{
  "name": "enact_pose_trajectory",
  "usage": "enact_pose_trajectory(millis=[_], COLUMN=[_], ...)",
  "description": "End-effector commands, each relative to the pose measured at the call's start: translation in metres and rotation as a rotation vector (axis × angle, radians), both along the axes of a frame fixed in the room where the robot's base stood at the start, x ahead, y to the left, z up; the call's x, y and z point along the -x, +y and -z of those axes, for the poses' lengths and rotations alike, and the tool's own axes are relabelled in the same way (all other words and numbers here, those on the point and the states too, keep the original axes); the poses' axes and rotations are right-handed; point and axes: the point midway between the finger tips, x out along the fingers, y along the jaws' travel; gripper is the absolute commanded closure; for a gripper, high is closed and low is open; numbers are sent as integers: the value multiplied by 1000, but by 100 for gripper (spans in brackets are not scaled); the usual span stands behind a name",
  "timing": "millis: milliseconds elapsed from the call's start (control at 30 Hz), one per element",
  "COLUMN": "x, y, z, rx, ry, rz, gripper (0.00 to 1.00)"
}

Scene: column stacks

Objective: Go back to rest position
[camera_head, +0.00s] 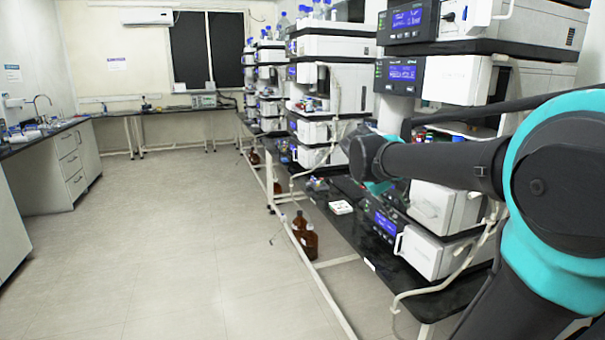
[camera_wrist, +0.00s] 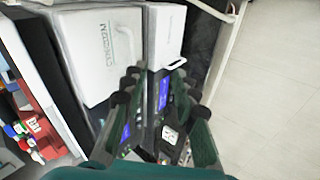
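My gripper (camera_wrist: 156,78) shows in the wrist view with its two dark fingers spread apart. It is open, and nothing is held between the fingers. Behind the gap I see parts of an instrument stack with blue displays. In the head view my dark and teal arm reaches in from the right toward the column stacks, and its far end is near the second stack (camera_head: 330,45). The gripper's fingers cannot be made out clearly there.
The nearest stack (camera_head: 465,80) stands close beside my arm, on a black bench (camera_head: 350,235). In the wrist view, white instrument housings (camera_wrist: 95,50) lie just beyond the fingers. Brown bottles (camera_head: 309,242) stand on the floor under the bench. The floor (camera_head: 170,250) at left is clear.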

Motion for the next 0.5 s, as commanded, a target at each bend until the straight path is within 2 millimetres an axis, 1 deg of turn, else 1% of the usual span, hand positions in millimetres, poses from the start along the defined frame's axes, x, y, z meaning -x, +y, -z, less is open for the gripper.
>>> enact_pose_trajectory(millis=[33, 67, 100, 167, 200, 267, 300, 400, 500], x=[16, 25, 38, 58, 73, 94, 108, 139, 159], y=[2, 5, 10, 18, 24, 35, 41, 57, 69], z=[32, 51, 75, 111, 133, 164, 182, 216, 237], rx=[-62, -102, -158, -241, -297, -379, -430, -538, -612], ry=[-4, -8, -12, -23, -31, -45, -55, -80, -98], rz=[9, 13, 21, 31, 39, 52, 60, 78, 90], gripper=[72, 72, 72, 72, 72, 72, 72, 72, 72])
